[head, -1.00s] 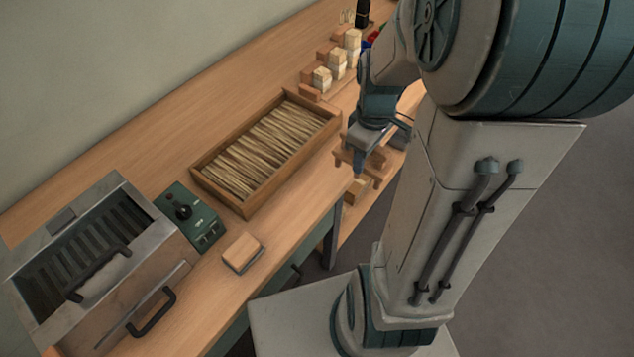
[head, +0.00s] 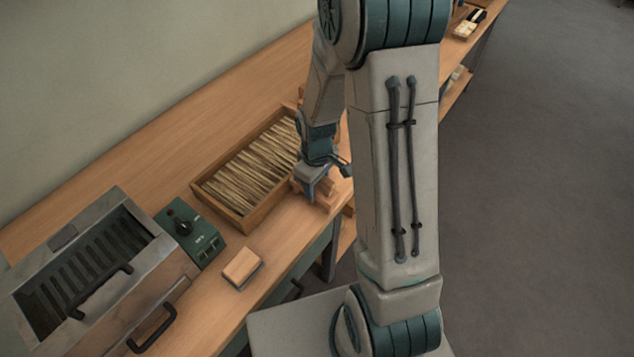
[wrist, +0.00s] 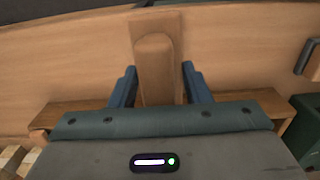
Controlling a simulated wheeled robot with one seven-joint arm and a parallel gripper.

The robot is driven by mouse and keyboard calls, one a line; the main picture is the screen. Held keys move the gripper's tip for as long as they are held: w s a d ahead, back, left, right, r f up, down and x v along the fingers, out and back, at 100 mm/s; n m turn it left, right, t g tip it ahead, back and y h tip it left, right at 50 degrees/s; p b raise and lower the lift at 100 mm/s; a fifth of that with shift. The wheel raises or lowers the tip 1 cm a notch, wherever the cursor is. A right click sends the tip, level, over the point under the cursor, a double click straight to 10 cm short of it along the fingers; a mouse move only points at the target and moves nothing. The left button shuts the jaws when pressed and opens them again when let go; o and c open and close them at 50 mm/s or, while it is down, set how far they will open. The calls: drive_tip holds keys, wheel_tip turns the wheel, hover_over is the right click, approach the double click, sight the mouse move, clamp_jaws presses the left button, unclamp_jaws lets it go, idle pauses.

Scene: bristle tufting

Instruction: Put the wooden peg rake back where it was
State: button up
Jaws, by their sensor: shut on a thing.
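My gripper (head: 310,188) is shut on the wooden peg rake (head: 325,194), beside the right end of the bristle tray and near the bench's front edge. In the wrist view the rake's rounded wooden grip (wrist: 154,72) stands between the two blue fingers of my gripper (wrist: 160,85). Its wooden crossbar shows on both sides behind the gripper body. The rake's pegs are mostly hidden. I cannot tell whether the rake touches the bench.
The wooden tray (head: 257,220) full of bristle bundles lies left of my gripper. A green control box (head: 190,236), a metal heater box (head: 150,275) and a wooden block (head: 242,266) are further left.

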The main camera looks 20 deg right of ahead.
drive_tip(key=shift+f, duration=0.2)
drive_tip(key=shift+f, duration=0.15)
drive_tip(key=o, duration=1.1)
